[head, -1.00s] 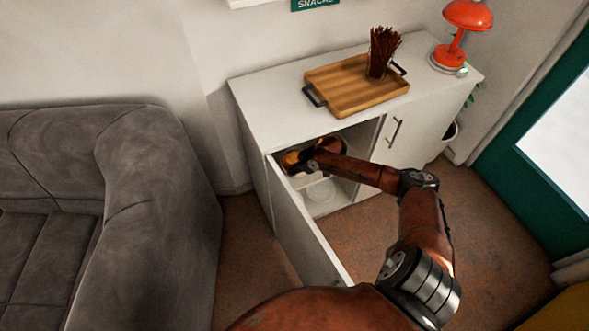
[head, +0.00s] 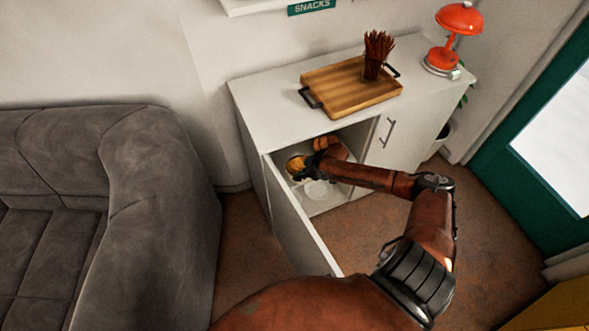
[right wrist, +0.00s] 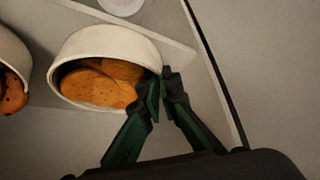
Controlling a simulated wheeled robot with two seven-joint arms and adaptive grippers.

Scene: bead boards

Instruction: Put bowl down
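A white bowl (right wrist: 88,48) holding brown, biscuit-like food fills the middle of the right wrist view. In the head view it shows small (head: 294,163) inside the open left part of the cabinet (head: 258,103). My right gripper (right wrist: 164,84) has its two green fingers close together at the bowl's right rim, one on each side, and appears shut on it. In the head view the gripper (head: 309,174) is partly hidden by its own arm. Whether the bowl touches the shelf is not clear. My left gripper is out of view.
A second bowl (right wrist: 10,52) with similar food stands close on the left. A white round dish (head: 317,190) sits lower in the cabinet. The open door (head: 300,220) bounds the left side. A wooden tray (head: 345,92) and red lamp (head: 447,50) stand on top.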

